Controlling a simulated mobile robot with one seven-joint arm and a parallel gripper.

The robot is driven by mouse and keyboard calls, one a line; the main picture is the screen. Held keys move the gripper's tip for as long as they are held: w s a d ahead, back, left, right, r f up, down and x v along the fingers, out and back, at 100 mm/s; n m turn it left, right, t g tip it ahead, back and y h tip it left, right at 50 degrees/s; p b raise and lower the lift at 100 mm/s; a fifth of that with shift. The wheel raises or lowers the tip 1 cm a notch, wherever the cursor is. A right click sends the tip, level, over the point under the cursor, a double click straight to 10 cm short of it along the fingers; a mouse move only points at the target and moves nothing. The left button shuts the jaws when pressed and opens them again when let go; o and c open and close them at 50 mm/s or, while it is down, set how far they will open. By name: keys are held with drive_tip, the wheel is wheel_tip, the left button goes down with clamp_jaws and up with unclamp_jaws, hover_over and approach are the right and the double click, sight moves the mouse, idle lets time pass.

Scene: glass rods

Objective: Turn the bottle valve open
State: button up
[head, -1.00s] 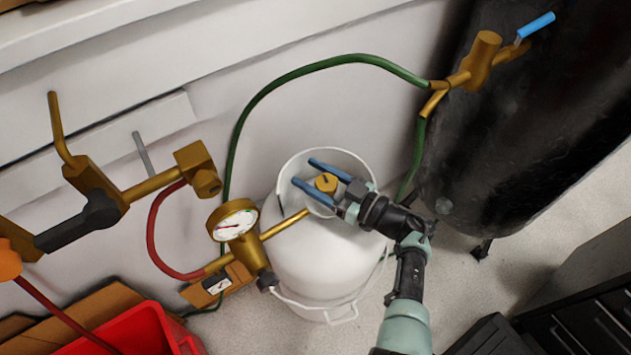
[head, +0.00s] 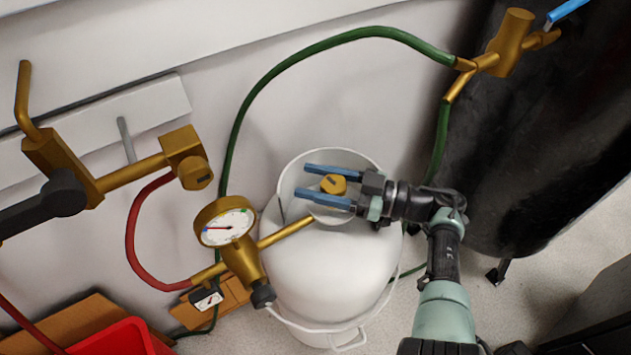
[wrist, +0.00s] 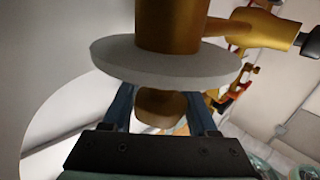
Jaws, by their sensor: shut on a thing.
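The white gas bottle (head: 330,262) stands upright on the floor, with a white collar (head: 375,158) around its top. Its brass valve knob (head: 334,184) lies inside the collar, with a dark mark on its top. My gripper (head: 304,181) reaches in from the right, and its two blue fingers lie one on each side of the knob, shut on it. In the wrist view the knob (wrist: 160,108) shows between the fingers, its far part hidden by a pale disc (wrist: 165,65) under a brass body (wrist: 168,25).
A brass regulator with a gauge (head: 227,222) sits left of the bottle. A green hose (head: 238,105) arches behind it, and a red hose (head: 131,226) hangs left. A large black tank (head: 540,140) stands right. A red bin (head: 115,340) is at lower left.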

drive_tip(key=shift+d+f, duration=0.1)
drive_tip(key=shift+d, duration=0.05)
drive_tip(key=o, duration=1.4)
drive_tip(key=b+v, duration=0.5)
drive_tip(key=v, duration=0.6)
drive_tip(key=shift+d+f, duration=0.15)
drive_tip(key=shift+d, duration=0.1)
drive_tip(key=shift+s+d+r+b, duration=0.1)
drive_tip(key=shift+d+b, duration=0.1)
drive_tip(key=shift+d, duration=0.15)
drive_tip(key=shift+s+d+r+b, duration=0.1)
drive_tip(key=shift+s+d+b, duration=0.1)
drive_tip(key=shift+d, duration=0.1)
